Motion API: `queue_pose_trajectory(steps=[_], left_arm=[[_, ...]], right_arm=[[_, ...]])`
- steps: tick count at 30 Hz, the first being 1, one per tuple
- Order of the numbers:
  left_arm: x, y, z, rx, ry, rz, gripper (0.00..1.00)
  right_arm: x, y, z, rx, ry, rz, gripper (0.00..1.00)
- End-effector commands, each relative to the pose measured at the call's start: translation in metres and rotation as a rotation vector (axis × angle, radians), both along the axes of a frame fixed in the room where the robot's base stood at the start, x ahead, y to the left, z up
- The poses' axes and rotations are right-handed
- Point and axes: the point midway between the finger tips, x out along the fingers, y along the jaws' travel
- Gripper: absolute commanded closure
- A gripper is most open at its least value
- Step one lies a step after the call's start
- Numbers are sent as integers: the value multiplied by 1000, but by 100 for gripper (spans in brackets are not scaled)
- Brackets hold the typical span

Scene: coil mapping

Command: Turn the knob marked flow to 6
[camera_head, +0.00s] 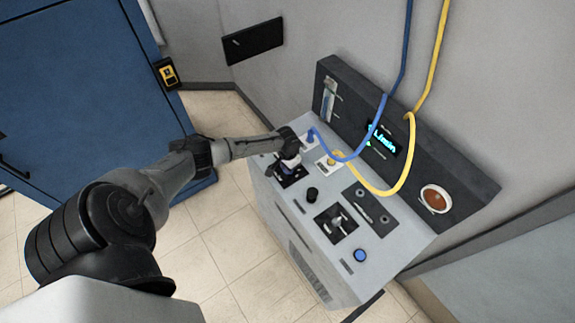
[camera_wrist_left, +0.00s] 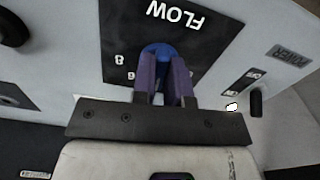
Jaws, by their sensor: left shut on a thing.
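The dark FLOW plate (camera_wrist_left: 205,45) fills the upper middle of the left wrist view, with its lettering upside down. The blue flow knob (camera_wrist_left: 158,50) sits on it between the fingers of my left gripper (camera_wrist_left: 165,75), which is shut on it. Some dial numbers show left of the knob; others are hidden behind the fingers, and the knob's setting cannot be read. In the head view my left gripper (camera_head: 287,165) is at the far left end of the console and hides most of the knob. My right gripper is not in view.
The grey console (camera_head: 325,255) carries a black knob (camera_head: 312,194), a lever plate (camera_head: 322,218) and a blue button (camera_head: 360,255). A lit display (camera_head: 382,139) stands behind. Blue (camera_head: 408,40) and yellow (camera_head: 435,60) hoses loop down to the console near my left gripper.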

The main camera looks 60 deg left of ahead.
Motion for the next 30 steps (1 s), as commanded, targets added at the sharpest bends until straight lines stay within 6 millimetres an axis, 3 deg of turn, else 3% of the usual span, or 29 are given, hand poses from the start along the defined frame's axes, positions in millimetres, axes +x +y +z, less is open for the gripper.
queue_pose_trajectory(steps=[18, 30], left_arm=[[1, 2, 0, 0, -2, -536, 100], [1, 3, 0, 0, -3, -710, 100]], right_arm=[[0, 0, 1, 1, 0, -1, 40], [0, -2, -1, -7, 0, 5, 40]])
